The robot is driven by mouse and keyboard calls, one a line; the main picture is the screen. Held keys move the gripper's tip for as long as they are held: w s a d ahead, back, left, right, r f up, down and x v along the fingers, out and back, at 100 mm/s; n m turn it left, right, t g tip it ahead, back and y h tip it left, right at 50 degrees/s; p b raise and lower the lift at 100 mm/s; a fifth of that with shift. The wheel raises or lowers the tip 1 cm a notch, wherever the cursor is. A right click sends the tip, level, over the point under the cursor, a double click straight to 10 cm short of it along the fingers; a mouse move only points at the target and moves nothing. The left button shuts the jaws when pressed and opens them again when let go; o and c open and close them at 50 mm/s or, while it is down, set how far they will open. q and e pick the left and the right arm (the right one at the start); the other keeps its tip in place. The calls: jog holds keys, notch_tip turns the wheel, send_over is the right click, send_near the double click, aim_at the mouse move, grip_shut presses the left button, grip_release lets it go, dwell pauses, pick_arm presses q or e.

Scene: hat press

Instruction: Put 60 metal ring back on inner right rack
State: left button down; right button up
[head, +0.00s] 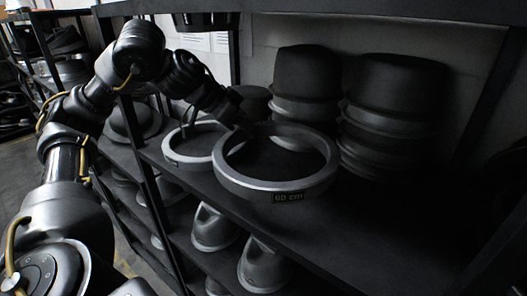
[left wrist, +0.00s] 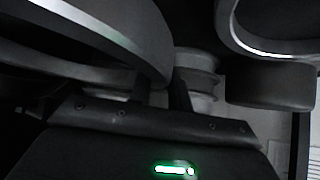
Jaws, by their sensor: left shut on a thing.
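The metal ring (head: 243,183) with a dark label reading about "60 cm" is a wide grey hoop in the middle of the head view. My left gripper (head: 243,124) is shut on its far left rim. The ring is roughly level, its front rim overlapping the front edge of the rack shelf (head: 390,235). I cannot tell whether it rests on the shelf or hangs just above it. In the left wrist view the held ring (left wrist: 110,35) fills the upper left, with my left gripper (left wrist: 160,92) below it. My right gripper is not in view.
A second grey ring (head: 170,152) sits just left and behind. Stacks of dark hat blocks (head: 308,70) (head: 395,85) stand behind and to the right. Grey cone-like moulds (head: 213,228) (head: 262,265) lie on the shelf below. Shelf to the right front is bare.

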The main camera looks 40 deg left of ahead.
pick_arm(q)
jog(key=x, duration=0.3)
jog(key=a+x, duration=0.1)
jog(key=x, duration=0.3)
jog(key=shift+w+a+f, duration=0.15)
jog(key=shift+a+f, duration=0.05)
jog(key=shift+f, duration=0.05)
jog(key=shift+w+f, duration=0.1)
jog(key=shift+f, duration=1.55)
jog(key=shift+f, duration=0.1)
jog(key=c, duration=1.3)
grip_release()
jog(key=shift+s+r, duration=0.2)
jog(key=shift+r, duration=0.05)
jog(key=v, duration=1.1)
jog(key=shift+s+r, duration=0.2)
jog(key=shift+s, duration=0.1)
